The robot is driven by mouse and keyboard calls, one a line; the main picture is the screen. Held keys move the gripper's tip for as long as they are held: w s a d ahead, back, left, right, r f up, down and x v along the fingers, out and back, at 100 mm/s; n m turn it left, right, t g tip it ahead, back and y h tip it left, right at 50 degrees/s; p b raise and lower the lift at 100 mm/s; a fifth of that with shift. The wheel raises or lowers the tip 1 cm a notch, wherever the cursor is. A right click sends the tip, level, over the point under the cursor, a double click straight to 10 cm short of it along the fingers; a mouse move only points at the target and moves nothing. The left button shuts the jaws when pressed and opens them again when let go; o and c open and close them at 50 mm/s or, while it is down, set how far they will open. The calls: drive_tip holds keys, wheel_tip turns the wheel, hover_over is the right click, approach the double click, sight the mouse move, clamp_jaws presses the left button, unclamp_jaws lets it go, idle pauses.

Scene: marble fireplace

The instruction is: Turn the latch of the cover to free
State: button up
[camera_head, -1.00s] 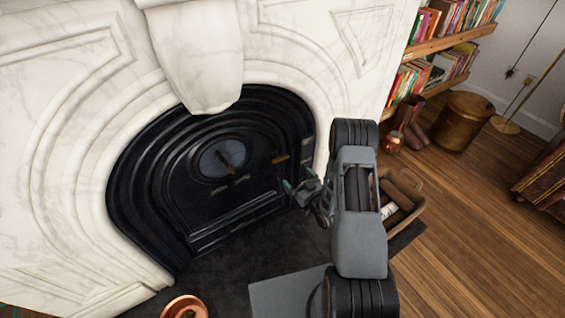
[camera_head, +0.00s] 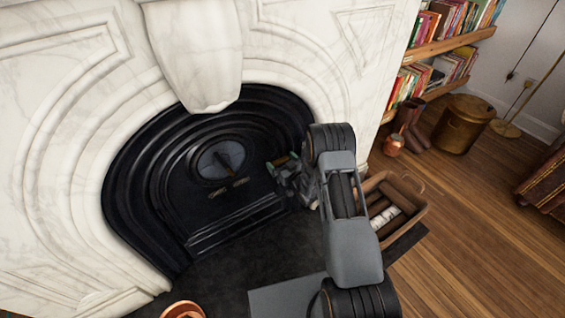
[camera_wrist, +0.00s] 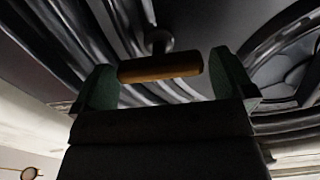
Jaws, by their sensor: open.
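The black arched fireplace cover (camera_head: 165,208) fills the marble opening, with a round plate (camera_head: 221,159) at its centre. The latch is a short wooden handle on its right side; in the wrist view the handle (camera_wrist: 161,68) lies level between my fingertips, on a dark stem. My gripper (camera_head: 277,168) is open at the latch in the head view and hides most of it. In the wrist view my green-padded fingers (camera_wrist: 163,84) stand on either side of the handle's ends, and I see no clear grip on it.
Two small handles (camera_head: 229,188) sit below the round plate. A log basket (camera_head: 408,212) stands right of my arm on the hearth edge. A copper vessel (camera_head: 184,310) is at the front left. Bookshelves (camera_head: 445,45) and a brass bin (camera_head: 463,122) stand at the right.

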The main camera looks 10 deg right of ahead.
drive_tip(key=shift+c, duration=0.3)
drive_tip(key=c, duration=1)
drive_tip(key=shift+c, duration=0.3)
